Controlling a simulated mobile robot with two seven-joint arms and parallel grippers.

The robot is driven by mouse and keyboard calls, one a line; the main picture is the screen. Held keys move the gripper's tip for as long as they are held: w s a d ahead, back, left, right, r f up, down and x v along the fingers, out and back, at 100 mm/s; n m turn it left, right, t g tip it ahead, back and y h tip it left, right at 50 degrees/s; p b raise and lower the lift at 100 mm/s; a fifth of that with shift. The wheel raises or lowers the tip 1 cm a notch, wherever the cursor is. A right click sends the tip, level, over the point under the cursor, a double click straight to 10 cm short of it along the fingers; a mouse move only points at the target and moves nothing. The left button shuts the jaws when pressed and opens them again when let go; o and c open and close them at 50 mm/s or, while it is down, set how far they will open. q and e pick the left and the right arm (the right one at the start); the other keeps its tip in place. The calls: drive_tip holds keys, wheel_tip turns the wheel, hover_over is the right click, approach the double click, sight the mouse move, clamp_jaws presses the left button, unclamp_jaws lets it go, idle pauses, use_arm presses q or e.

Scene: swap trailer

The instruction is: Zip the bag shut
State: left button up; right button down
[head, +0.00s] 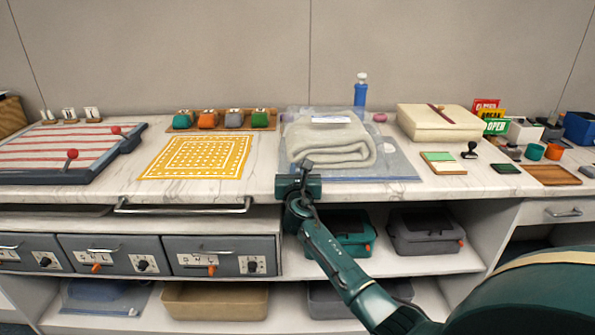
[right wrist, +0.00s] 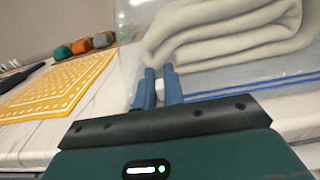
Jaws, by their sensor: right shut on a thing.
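The clear bag (head: 402,166) lies on the counter with a folded cream blanket (head: 330,142) inside it. In the right wrist view, the bag's blue zip line (right wrist: 250,88) runs along its front edge, from the fingers toward the right. My right gripper (head: 298,172) is at the bag's front left corner. The bag's left side film rises beside the fingers. My left gripper is not in view.
A yellow patterned mat (head: 198,158) lies to the left of the bag. A blue bottle (head: 361,90) stands behind it. A cream box-like bundle (head: 438,122) and a green-edged pad (head: 442,163) are to the right. A drawer handle (head: 183,208) projects below the counter edge.

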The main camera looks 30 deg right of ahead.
sight(412, 178)
idle(0.3)
